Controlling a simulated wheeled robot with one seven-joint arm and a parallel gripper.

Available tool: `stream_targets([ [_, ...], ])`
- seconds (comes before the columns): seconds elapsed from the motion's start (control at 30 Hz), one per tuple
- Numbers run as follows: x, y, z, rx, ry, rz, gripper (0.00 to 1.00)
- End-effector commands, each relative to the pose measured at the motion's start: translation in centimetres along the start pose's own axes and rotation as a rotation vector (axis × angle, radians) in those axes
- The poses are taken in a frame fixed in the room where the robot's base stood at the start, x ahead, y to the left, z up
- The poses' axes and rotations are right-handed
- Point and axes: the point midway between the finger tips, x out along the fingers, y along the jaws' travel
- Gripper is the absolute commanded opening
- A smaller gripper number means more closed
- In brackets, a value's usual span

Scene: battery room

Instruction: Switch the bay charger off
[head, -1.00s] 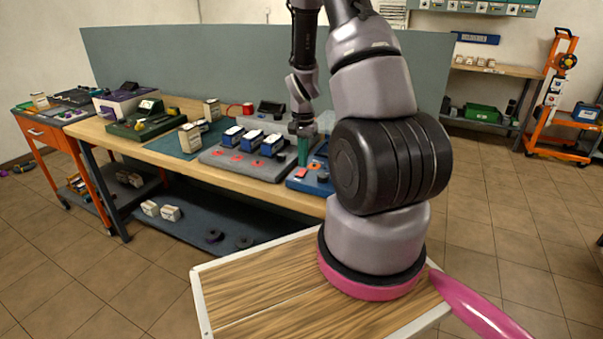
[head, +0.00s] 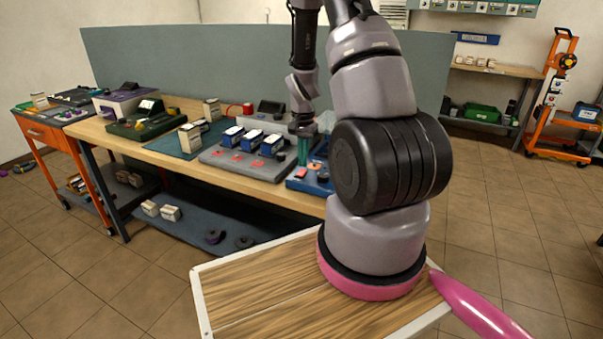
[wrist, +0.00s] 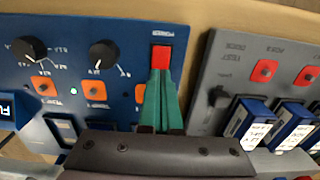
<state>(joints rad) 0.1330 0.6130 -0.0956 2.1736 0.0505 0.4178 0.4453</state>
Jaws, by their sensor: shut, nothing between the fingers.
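A grey unit (head: 243,165) with blue-and-white batteries in its bays stands on the bench; it looks like the bay charger. To the left is a blue panel (wrist: 120,45) with two black knobs, orange buttons, a lit green lamp and a red switch (wrist: 161,57). My gripper (head: 303,160) is shut and empty. Its green fingertips (wrist: 161,74) overlap the red switch's lower edge; I cannot tell whether they touch.
Left along the bench (head: 108,138) are a teal mat (head: 185,146), a green device (head: 145,124) and small boxes. A grey partition (head: 170,65) stands behind. An orange trolley (head: 549,100) is far right. The tiled floor in front is clear.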

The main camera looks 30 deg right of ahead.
Motion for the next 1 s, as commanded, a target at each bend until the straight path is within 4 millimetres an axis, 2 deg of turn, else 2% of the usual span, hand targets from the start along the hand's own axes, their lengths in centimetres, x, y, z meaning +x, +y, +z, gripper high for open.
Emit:
stream_targets([
  [1.0, 0.89, 0.00, -0.01, 0.000, 0.000, 0.000, 0.00],
])
